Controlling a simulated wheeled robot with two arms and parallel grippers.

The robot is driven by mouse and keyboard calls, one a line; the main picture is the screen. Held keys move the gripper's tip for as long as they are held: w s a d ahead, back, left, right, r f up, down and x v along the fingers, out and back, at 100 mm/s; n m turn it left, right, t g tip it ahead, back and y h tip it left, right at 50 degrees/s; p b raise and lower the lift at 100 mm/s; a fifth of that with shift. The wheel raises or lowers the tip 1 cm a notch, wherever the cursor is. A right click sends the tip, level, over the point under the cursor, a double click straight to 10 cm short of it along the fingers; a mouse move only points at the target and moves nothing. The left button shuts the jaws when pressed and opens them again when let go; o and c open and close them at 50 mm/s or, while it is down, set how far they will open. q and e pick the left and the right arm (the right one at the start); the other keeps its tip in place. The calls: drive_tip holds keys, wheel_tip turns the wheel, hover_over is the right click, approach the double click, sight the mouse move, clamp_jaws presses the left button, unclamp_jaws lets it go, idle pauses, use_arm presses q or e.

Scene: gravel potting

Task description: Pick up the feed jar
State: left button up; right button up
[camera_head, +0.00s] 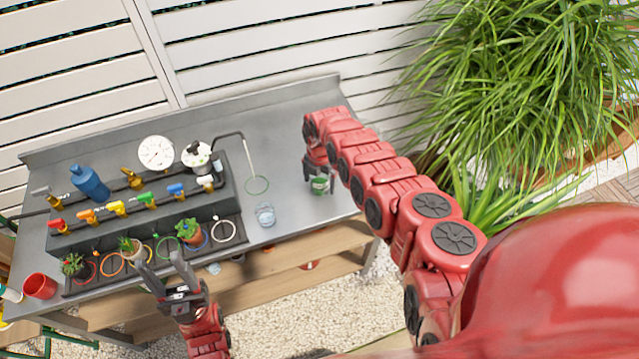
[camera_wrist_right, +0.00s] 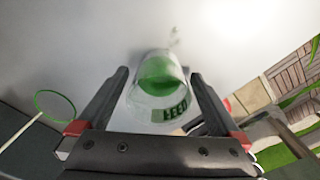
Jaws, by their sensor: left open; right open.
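The feed jar (camera_head: 320,185) is a small clear jar with green contents, standing near the right end of the grey metal bench (camera_head: 290,140). In the right wrist view the jar (camera_wrist_right: 160,95) shows the green word FEED and sits between the fingers of my right gripper (camera_wrist_right: 160,105). A gap shows on both sides, so the fingers are around the jar but open. In the head view my right gripper (camera_head: 319,172) is over the jar and partly hides it. My left gripper (camera_head: 170,275) is open and empty in front of the bench's near edge, by the potted plants.
A clear glass (camera_head: 265,215) stands left of the jar. A green ring (camera_head: 257,185) lies under a bent spout. A rack with coloured taps (camera_head: 140,205), a gauge (camera_head: 156,152) and small potted plants (camera_head: 188,230) fills the left. A red cup (camera_head: 40,286) is far left.

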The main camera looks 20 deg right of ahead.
drive_tip(key=shift+c, duration=0.2)
drive_tip(key=c, duration=1.5)
drive_tip(key=shift+r, duration=0.2)
